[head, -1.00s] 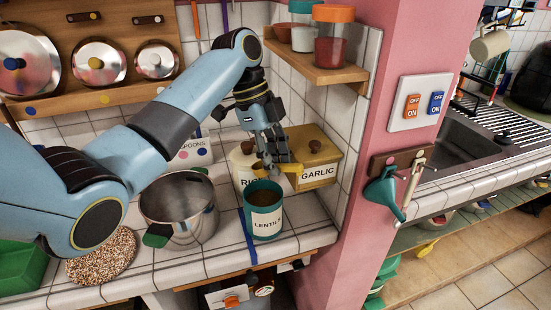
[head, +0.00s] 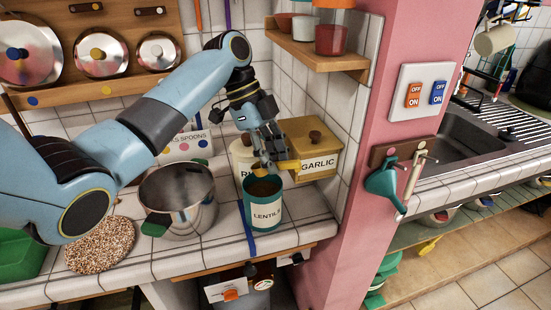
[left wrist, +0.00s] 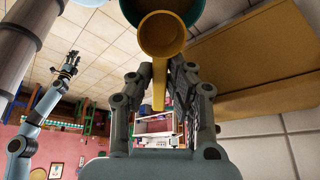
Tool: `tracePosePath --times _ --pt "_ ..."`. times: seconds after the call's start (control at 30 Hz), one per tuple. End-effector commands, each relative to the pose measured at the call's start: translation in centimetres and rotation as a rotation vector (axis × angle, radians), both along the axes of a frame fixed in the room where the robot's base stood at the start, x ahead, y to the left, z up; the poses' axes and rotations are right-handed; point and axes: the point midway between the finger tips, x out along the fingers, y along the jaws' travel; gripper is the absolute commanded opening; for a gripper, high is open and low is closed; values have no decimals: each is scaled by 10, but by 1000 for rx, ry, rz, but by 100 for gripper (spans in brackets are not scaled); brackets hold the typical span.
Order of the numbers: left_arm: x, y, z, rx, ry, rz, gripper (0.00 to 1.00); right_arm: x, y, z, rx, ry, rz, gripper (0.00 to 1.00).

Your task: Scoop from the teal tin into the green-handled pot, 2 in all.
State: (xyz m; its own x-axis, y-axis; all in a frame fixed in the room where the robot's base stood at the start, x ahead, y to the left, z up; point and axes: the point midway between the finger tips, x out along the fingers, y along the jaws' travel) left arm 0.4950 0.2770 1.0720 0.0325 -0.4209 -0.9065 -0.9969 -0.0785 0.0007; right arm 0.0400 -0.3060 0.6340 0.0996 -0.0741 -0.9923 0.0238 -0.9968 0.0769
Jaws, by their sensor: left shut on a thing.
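The teal tin (head: 263,213), labelled LENTILS, stands upright on the tiled counter with brown contents showing inside. My left gripper (head: 268,160) is above it, shut on a yellow scoop (head: 288,165). In the left wrist view the scoop's round cup (left wrist: 163,37) points away from the fingers (left wrist: 160,85), in front of the teal tin's rim (left wrist: 205,12). The green-handled pot (head: 190,218) stands left of the tin, open, with no contents visible. My right gripper (left wrist: 70,65) shows small in the left wrist view; its jaws are unclear.
A wooden GARLIC box (head: 318,165) and a pale canister (head: 240,152) stand close behind the tin. A speckled round mat (head: 100,245) lies left of the pot. A small shelf with jars (head: 318,55) and a pink pillar (head: 385,130) bound the right side.

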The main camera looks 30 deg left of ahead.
Motion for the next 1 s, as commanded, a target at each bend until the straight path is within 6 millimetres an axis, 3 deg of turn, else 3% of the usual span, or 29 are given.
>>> tracePosePath --times 0.5,1.0 --pt "-1 8 -52 1 0 0 0 -1 0 -53 0 2 0 40" --pt "-1 8 -58 1 2 0 0 -1 1 -50 1 1 0 40"
